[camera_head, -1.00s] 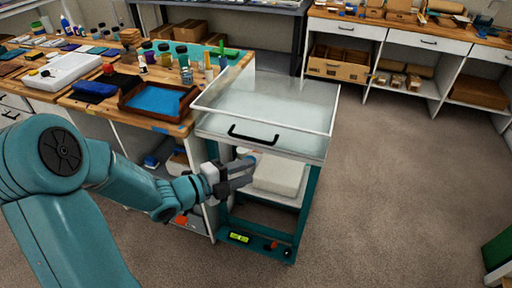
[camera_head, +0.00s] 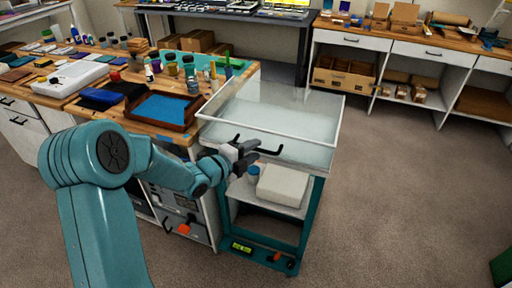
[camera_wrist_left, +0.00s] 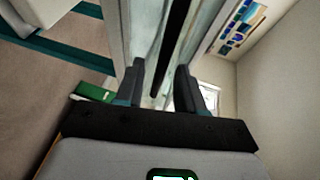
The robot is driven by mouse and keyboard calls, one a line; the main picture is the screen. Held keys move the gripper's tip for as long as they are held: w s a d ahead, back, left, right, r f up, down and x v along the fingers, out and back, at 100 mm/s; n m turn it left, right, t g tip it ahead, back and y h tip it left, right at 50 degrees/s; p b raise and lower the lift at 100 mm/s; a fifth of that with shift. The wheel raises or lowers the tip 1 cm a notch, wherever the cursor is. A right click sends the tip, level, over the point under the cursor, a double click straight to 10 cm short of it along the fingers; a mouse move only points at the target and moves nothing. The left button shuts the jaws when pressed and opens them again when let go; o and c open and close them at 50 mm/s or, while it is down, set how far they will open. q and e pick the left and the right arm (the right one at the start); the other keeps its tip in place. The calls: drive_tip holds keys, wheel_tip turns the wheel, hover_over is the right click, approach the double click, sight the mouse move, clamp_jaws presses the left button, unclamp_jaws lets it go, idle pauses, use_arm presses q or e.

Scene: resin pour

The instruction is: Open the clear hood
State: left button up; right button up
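The clear hood (camera_head: 285,105) is a see-through box with a white rim, lying closed on top of a teal-framed cart. Its black handle (camera_head: 270,151) sits on the front face. My left gripper (camera_head: 250,151) is at the handle's left part and hides some of it. In the left wrist view, the fingers (camera_wrist_left: 160,68) are apart, and the dark handle bar (camera_wrist_left: 176,30) runs through the gap between them. Whether either finger touches the bar, I cannot tell. My right gripper is not in view.
A wooden-topped bench (camera_head: 215,108) with a tray of blue material (camera_head: 163,108) and bottles stands left of the cart. A white block (camera_head: 282,186) and a blue container (camera_head: 253,172) are on the shelf below the hood. Open floor (camera_head: 400,200) lies to the right.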

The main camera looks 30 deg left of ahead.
use_arm(q)
drive_tip(key=shift+x, duration=1)
clamp_jaws()
drive_tip(key=shift+r, duration=0.1)
